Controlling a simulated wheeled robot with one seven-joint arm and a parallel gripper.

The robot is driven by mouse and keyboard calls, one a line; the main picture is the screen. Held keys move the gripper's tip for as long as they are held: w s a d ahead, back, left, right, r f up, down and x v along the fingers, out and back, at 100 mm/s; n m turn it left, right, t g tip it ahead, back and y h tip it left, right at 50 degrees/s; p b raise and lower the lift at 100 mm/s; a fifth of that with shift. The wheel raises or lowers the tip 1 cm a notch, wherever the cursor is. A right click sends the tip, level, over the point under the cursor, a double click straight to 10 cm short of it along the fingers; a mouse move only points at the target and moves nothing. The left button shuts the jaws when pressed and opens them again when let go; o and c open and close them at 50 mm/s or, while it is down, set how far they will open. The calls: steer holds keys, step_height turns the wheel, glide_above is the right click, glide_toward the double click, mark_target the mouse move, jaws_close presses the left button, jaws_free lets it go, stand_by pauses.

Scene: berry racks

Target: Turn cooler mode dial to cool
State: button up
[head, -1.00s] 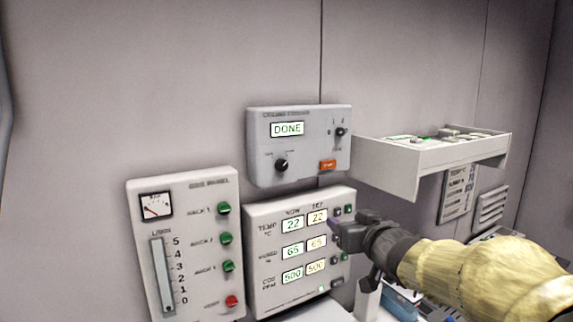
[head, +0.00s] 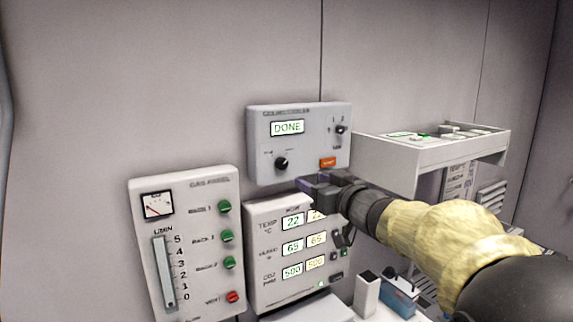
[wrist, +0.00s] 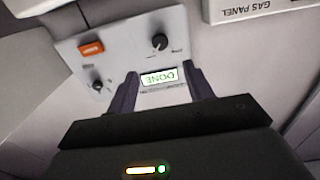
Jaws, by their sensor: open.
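The grey cooler panel (head: 307,143) hangs on the wall, with a display reading DONE. It carries a black knob (head: 281,163) at lower left and a smaller black knob (head: 341,129) at upper right; their labels are too blurred to tell which is the mode dial. In the wrist view the panel appears upside down, with the larger knob (wrist: 160,41) and the smaller knob (wrist: 97,86). My gripper (head: 310,184) is open and empty, just below the panel's lower edge. Its fingers (wrist: 161,76) frame the display in the wrist view. It appears apart from both knobs.
An orange button (head: 328,163) is on the cooler panel. The climate panel (head: 262,235) is below, partly hidden by my gripper. The gas panel (head: 190,270) stands left. A white shelf (head: 390,160) juts out at right, close above my arm.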

mark_target(283, 165)
steer(key=p+x, duration=0.5)
steer(key=x, duration=0.7)
steer(key=shift+a+r, duration=0.1)
steer(key=shift+w+a, duration=0.3)
steer(key=shift+w, duration=0.2)
steer(key=c, duration=1)
